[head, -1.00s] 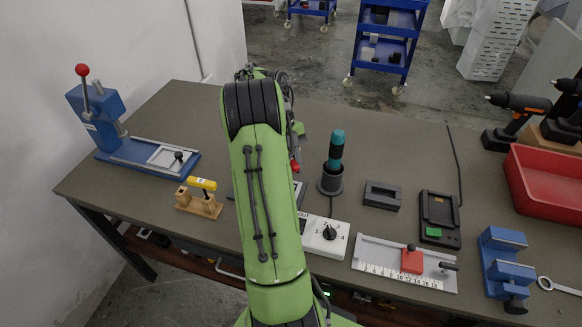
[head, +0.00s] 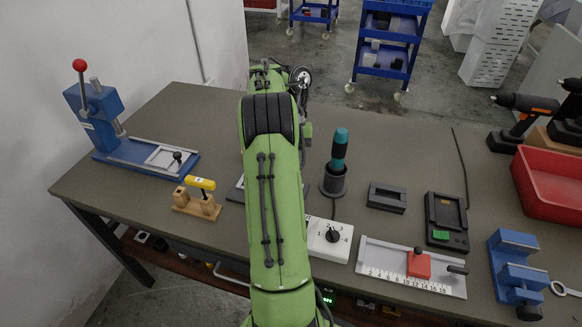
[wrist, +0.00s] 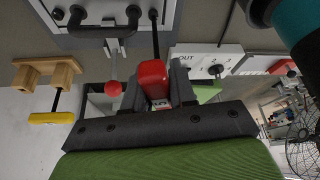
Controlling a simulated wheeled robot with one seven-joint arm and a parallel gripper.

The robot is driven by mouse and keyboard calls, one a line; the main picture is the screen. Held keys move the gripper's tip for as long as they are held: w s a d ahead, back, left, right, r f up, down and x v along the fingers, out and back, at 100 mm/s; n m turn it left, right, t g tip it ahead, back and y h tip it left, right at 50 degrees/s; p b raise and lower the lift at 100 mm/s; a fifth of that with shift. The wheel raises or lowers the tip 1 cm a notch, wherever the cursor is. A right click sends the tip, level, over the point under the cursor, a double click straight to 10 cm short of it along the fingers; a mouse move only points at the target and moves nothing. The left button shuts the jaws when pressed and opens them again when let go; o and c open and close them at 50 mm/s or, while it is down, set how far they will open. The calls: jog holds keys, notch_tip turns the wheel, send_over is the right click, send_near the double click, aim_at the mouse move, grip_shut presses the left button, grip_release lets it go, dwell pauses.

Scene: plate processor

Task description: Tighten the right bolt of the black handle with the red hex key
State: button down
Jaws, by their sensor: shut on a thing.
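In the wrist view my gripper (wrist: 155,88) is shut on the red hex key (wrist: 153,72). Its dark shaft points up the picture, and its tip is at or very near the right bolt (wrist: 153,14) of the black handle (wrist: 108,30). I cannot tell whether the tip sits in the bolt head. The black handle lies on a light grey plate, with its other bolt (wrist: 58,13) at the left. In the head view my green arm hides the gripper, the key and the handle.
A lever with a red ball (wrist: 114,88) hangs close left of the key. A wooden stand (head: 197,206) with a yellow-handled tool is to the left. A white dial box (head: 329,240) and a teal-handled tool (head: 338,150) in a holder are to the right.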

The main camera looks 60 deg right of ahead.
jog(key=shift+m+t, duration=0.3)
jog(key=shift+m, duration=0.4)
jog(key=shift+r, duration=0.15)
notch_tip(320, 180, up, 4)
jog(key=p, duration=0.4)
